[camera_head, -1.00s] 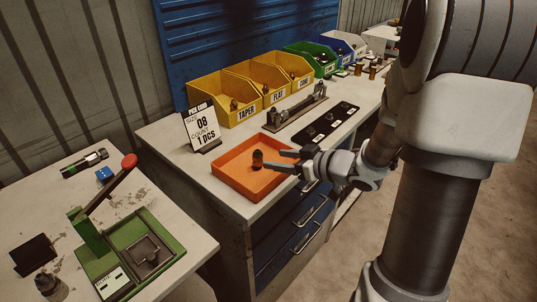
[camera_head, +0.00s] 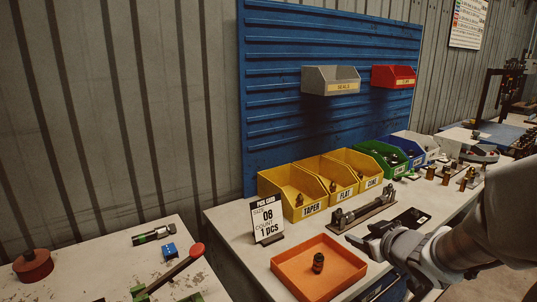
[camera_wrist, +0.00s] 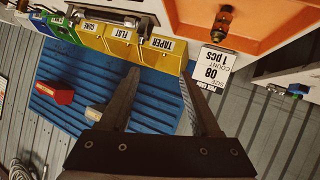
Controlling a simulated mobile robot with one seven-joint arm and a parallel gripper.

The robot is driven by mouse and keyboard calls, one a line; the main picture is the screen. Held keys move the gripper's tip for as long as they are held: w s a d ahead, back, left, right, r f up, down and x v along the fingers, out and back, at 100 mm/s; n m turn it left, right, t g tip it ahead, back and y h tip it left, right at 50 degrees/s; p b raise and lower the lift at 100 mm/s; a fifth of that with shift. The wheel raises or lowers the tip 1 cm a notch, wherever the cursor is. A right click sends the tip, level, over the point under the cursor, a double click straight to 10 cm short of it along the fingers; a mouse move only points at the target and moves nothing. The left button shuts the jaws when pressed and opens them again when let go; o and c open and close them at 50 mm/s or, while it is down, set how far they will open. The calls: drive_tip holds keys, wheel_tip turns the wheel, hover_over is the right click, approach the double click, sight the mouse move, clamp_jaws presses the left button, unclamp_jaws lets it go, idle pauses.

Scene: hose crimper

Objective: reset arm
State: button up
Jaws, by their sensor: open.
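My gripper (camera_head: 364,242) is open and empty, at the right of the orange tray (camera_head: 286,271) in the head view. In the wrist view its two dark fingers (camera_wrist: 160,95) stand apart with nothing between them. A small dark fitting (camera_head: 318,262) stands in the orange tray. The fitting (camera_wrist: 221,20) and the tray (camera_wrist: 262,35) also show at the top of the wrist view, apart from the fingers. My arm reaches in from the right edge of the head view.
A pick card (camera_head: 267,219) reading size 08, count 1 pcs stands behind the tray. Yellow bins (camera_head: 290,190) labelled taper, flat and cone line the bench. Grey (camera_head: 331,80) and red (camera_head: 393,77) bins hang on the blue panel (camera_head: 280,130). A red-knobbed lever (camera_head: 178,268) rises at lower left.

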drive_tip(key=s+r+m+g+h+p, duration=0.1)
drive_tip(key=s+r+m+h+p, duration=0.4)
drive_tip(key=r, duration=0.6)
drive_tip(key=s+a+g+y+p, duration=0.1)
drive_tip(key=s+a+g, duration=0.2)
drive_tip(key=s, duration=0.7)
drive_tip(key=s+a+r+g+y+p, duration=0.1)
drive_tip(key=s+a+g+y, duration=0.1)
drive_tip(key=s+a, duration=0.3)
drive_tip(key=s, duration=0.4)
drive_tip(key=shift+s+a+g, duration=0.35)
drive_tip(key=shift+s+g, duration=0.05)
drive_tip(key=shift+r, duration=0.1)
